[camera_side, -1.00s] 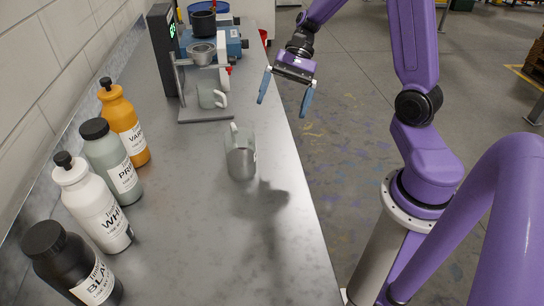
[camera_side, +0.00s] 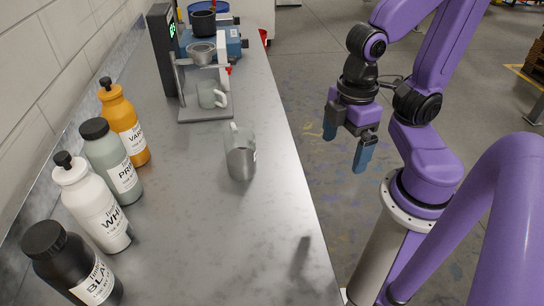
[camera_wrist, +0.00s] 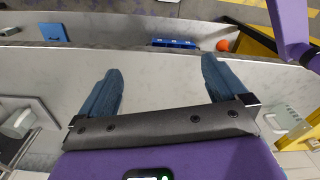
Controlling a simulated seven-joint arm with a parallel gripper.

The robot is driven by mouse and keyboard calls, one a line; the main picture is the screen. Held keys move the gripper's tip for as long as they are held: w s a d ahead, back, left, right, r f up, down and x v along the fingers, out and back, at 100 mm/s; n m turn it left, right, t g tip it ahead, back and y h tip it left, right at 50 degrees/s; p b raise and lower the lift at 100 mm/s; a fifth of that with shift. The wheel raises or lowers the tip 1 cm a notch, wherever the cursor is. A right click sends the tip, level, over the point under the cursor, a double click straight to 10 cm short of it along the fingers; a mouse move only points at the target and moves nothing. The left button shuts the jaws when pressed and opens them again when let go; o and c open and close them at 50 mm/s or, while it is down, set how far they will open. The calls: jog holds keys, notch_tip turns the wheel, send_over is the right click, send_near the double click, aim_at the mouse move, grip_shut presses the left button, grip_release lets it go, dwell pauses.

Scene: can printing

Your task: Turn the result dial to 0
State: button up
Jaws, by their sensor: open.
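My gripper (camera_side: 346,145) is open and empty, in the air to the right of the counter's edge in the side view. Its two blue fingers stand apart and point down. In the wrist view my gripper (camera_wrist: 162,68) also shows open, with nothing between the fingers. I cannot make out a result dial in either view. A blue machine (camera_side: 236,42) stands at the far end of the counter, but no dial can be told on it.
Along the wall stand black (camera_side: 72,268), white (camera_side: 94,207), grey-green (camera_side: 112,162) and orange (camera_side: 124,125) bottles. The counter's near right part is clear.

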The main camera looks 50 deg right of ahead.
aim_at(232, 61)
jog(key=c, duration=0.5)
jog(key=shift+w+a, duration=0.1)
jog(key=shift+a, duration=0.05)
jog(key=shift+c, duration=0.3)
jog(key=w+a+m+g+y, duration=0.3)
jog(key=w+m+y, duration=0.1)
jog(key=w+m, duration=0.85)
jog(key=w+d+m+t+y, duration=0.2)
jog(key=w+d+m+y, duration=0.15)
jog(key=w, duration=0.45)
jog(key=w+d+m+t+y, duration=0.2)
jog(key=w+d+m, duration=0.2)
jog(key=w, duration=0.5)
jog(key=w+d+f+m+t, duration=0.1)
jog(key=w+d+m+t, duration=0.25)
jog(key=d, duration=0.45)
jog(key=w+d+f+m+t, duration=0.1)
jog(key=w+d+m+t, duration=0.3)
jog(key=d, duration=0.4)
jog(key=w+d+f+m+t+h, duration=0.1)
jog(key=d+m+t, duration=0.15)
jog(key=d, duration=0.55)
jog(key=w+d+f+m+t+h, duration=0.1)
jog(key=d+m+t+h, duration=0.15)
jog(key=d, duration=0.65)
jog(key=shift+g+y, duration=0.25)
jog(key=shift+y, duration=0.25)
jog(key=x, duration=1.7)
jog(key=shift+w+a+r, duration=0.1)
jog(key=shift+w+r, duration=0.05)
